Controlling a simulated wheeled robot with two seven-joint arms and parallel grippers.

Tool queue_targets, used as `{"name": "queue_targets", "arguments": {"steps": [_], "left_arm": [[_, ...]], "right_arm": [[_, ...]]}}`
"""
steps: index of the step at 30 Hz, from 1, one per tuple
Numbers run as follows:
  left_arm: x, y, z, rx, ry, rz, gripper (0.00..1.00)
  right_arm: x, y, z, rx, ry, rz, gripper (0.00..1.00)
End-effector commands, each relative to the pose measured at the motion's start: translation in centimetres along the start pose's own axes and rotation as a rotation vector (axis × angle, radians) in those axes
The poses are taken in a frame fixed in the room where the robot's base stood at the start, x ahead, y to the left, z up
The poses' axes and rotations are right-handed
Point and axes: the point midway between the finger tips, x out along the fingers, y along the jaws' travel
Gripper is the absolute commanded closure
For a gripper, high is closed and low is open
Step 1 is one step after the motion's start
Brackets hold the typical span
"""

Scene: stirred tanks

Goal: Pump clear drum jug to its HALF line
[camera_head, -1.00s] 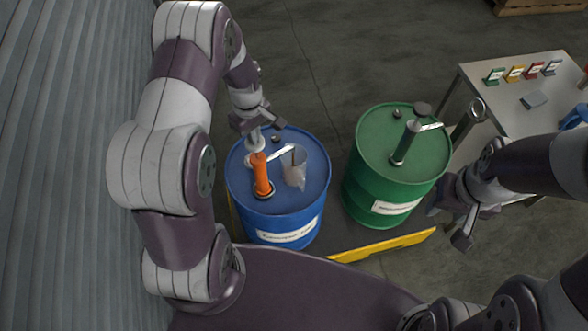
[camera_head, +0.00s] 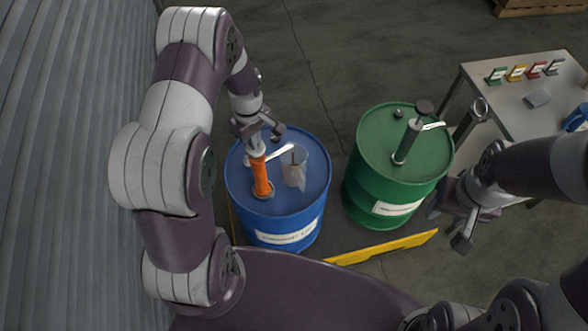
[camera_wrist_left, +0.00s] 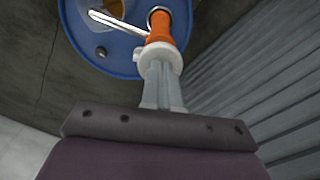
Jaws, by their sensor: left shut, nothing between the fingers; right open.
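A blue drum (camera_head: 300,207) carries an orange hand pump (camera_head: 261,176) with a pale spout. A clear jug (camera_head: 295,172) stands on the drum lid under the spout's end. The jug's fill level and HALF line are too small to read. My left gripper (camera_head: 256,143) is shut and empty, above the pump's top. In the left wrist view its closed fingers (camera_wrist_left: 161,92) point at the white pump knob (camera_wrist_left: 158,57) and appear to meet it. The spout (camera_wrist_left: 118,25) and part of the jug (camera_wrist_left: 103,10) show there too. My right gripper (camera_head: 450,226) is open and empty, right of the green drum.
A yellow barrier edge (camera_head: 385,246) runs in front. A table (camera_head: 515,105) with several coloured cards is at the right. A corrugated wall (camera_head: 60,150) is at the left.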

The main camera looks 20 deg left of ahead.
Motion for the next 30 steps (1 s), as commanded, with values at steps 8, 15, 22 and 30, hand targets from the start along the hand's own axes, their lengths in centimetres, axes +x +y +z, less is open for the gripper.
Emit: {"name": "queue_targets", "arguments": {"steps": [8,15,22,30], "left_arm": [[1.0,-0.1,0.0,0.000,-0.001,-0.001,1.00],[1.8,-0.1,0.1,0.000,-0.001,-0.002,1.00],[2.5,-0.1,0.1,0.000,-0.002,-0.002,1.00],[1.6,-0.1,0.1,0.000,-0.002,-0.002,1.00]], "right_arm": [[0.7,0.0,0.1,0.000,0.000,0.000,0.54],[1.2,0.0,0.1,0.000,0.000,0.000,0.54],[1.7,0.0,0.2,0.000,0.000,0.000,0.54],[0.9,0.0,0.1,0.000,0.000,0.000,0.54]]}}
